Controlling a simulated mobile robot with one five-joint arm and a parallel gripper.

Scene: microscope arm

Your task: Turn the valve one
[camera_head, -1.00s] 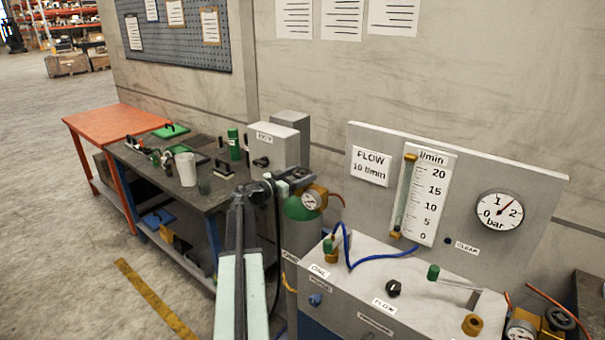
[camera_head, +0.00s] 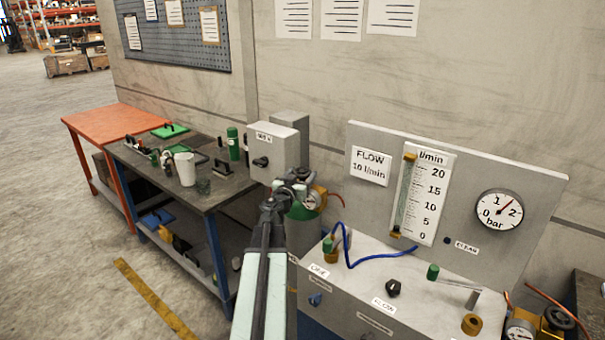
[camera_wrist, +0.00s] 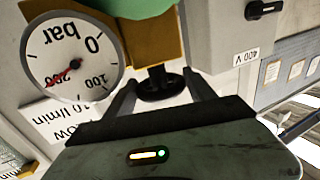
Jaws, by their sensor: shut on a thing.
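In the wrist view, a black round valve handwheel (camera_wrist: 160,86) sits below a brass block (camera_wrist: 157,38) and a green cylinder top (camera_wrist: 128,5). The two fingers of my gripper (camera_wrist: 158,96) stand on either side of the handwheel and are shut on it. A round gauge (camera_wrist: 72,55) beside the block, seen upside down, has its red needle near 200 bar. In the head view, my gripper (camera_head: 294,186) reaches the top of the green cylinder (camera_head: 302,225) and hides the handwheel. The brass block shows just right of it (camera_head: 322,199).
A grey box (camera_head: 273,150) stands close behind my gripper. To the right is a console (camera_head: 370,290) with a black knob (camera_head: 393,288), a blue hose (camera_head: 375,260), a flow tube (camera_head: 406,200) and a bar gauge (camera_head: 500,209). A dark bench (camera_head: 222,196) stands left.

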